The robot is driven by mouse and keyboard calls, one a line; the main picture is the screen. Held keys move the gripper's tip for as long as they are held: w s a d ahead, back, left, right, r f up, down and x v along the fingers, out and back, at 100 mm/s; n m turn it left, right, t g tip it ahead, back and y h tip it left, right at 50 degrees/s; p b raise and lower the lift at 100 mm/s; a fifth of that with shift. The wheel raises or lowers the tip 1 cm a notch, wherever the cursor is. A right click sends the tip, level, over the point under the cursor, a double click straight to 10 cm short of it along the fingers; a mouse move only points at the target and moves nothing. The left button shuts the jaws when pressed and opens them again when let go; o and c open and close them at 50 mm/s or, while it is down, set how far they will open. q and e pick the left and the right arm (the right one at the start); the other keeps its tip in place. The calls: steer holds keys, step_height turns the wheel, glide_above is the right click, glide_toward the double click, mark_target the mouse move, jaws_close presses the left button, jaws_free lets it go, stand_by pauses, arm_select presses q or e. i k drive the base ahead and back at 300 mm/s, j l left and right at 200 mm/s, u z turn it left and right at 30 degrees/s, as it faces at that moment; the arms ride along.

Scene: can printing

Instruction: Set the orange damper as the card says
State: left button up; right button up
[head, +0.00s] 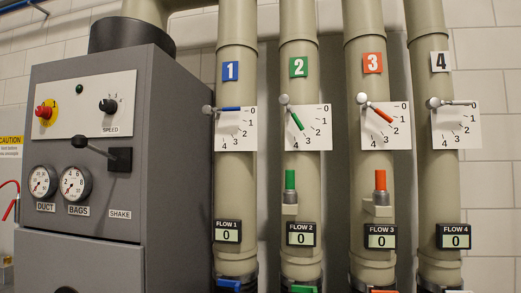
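The orange damper lever (378,110) is on the third pipe (370,160), under the orange 3 label (373,63). It slopes down to the right from its round pivot across a white scale plate (399,138) numbered 0 to 4. It appears to point between 1 and 2. An upright orange handle (380,180) sits lower on the same pipe. The FLOW 3 display (381,237) below reads 0. No card with a setting for the damper can be made out. Neither of my grippers is in view.
The blue lever (230,109) and pale fourth lever (459,103) lie near 0. The green lever (295,119) points steeply down near 3. A grey machine cabinet (90,205) with gauges, a red knob and a SHAKE lever (95,147) stands left.

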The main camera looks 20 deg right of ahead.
mark_target(360, 99)
steer(key=z, duration=1.45)
